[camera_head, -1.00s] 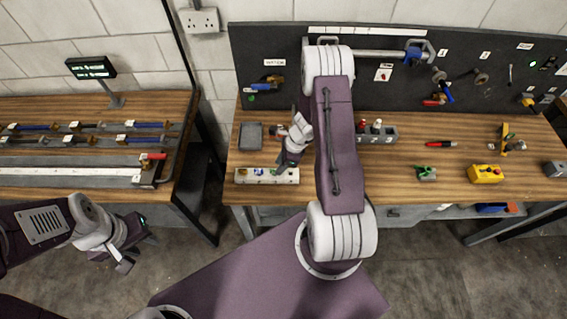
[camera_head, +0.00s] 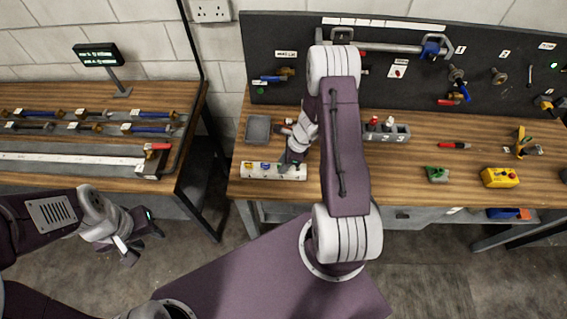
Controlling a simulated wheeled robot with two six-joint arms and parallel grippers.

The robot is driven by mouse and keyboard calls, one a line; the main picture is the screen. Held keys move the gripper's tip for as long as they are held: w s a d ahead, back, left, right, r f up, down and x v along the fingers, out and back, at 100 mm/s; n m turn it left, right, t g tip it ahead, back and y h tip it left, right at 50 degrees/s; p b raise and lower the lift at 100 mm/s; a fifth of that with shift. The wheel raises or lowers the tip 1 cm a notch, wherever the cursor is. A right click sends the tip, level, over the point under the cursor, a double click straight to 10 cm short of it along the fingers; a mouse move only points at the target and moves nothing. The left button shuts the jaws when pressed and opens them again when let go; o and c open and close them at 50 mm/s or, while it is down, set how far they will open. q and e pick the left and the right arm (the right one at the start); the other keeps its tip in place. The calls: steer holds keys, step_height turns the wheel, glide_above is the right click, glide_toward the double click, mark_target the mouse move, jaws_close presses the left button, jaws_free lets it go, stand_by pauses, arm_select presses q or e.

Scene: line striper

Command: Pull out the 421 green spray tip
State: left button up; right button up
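A white tip block (camera_head: 294,175) sits at the front edge of the right workbench. A yellow tip (camera_head: 249,164) and a blue tip (camera_head: 265,166) show on its left part. The green tip is small and mostly hidden at my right gripper. My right gripper (camera_head: 284,166) points down at the middle of the block; its fingers are too small and covered to tell whether they hold the green tip. My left gripper (camera_head: 141,246) hangs over the floor at lower left, fingers apart and empty.
A grey tray (camera_head: 258,130) lies behind the block. A grey holder with red and white items (camera_head: 386,133) stands right of my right arm. A green object (camera_head: 437,174) and a yellow button box (camera_head: 500,177) are farther right. A left bench (camera_head: 100,175) carries several rods.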

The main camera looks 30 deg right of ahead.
steer(key=shift+c, duration=0.3)
jaws_close()
steer(key=shift+r+p, duration=0.65)
steer(key=shift+r, duration=0.05)
steer(key=shift+r+p, duration=2.05)
steer(key=shift+r, duration=0.35)
